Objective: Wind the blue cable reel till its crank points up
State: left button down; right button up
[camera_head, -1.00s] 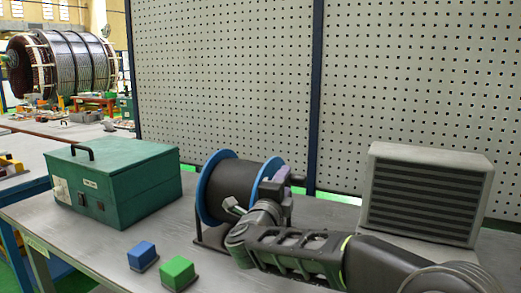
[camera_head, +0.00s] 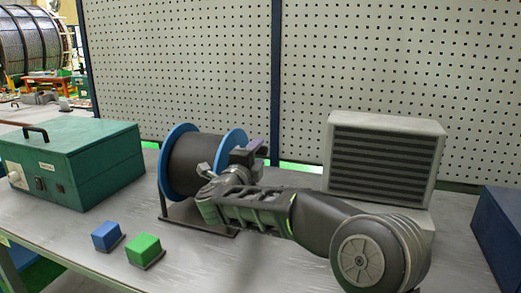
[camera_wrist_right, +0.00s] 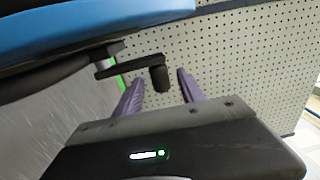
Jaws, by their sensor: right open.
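The cable reel (camera_head: 193,160) stands on the table, with a dark drum between two blue flanges on a dark stand. My right arm reaches to its right side, and the right gripper (camera_head: 247,154) is by the right flange, hiding the crank in the head view. In the right wrist view the flange edge (camera_wrist_right: 85,22) fills the top left. The crank's black handle (camera_wrist_right: 159,79) shows between the two purple fingertips of my open right gripper (camera_wrist_right: 160,82), with gaps on both sides. Which way the crank points is hard to tell. My left gripper is not in view.
A green box (camera_head: 80,165) with a handle stands at the left. A blue block (camera_head: 107,235) and a green block (camera_head: 144,248) lie in front of the reel. A grey louvred unit (camera_head: 383,160) stands right of it. A dark blue box (camera_head: 502,228) is at the right edge.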

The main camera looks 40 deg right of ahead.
jog(key=shift+x, duration=1.3)
grip_shut()
jog(key=shift+s, duration=0.1)
dwell(0.4)
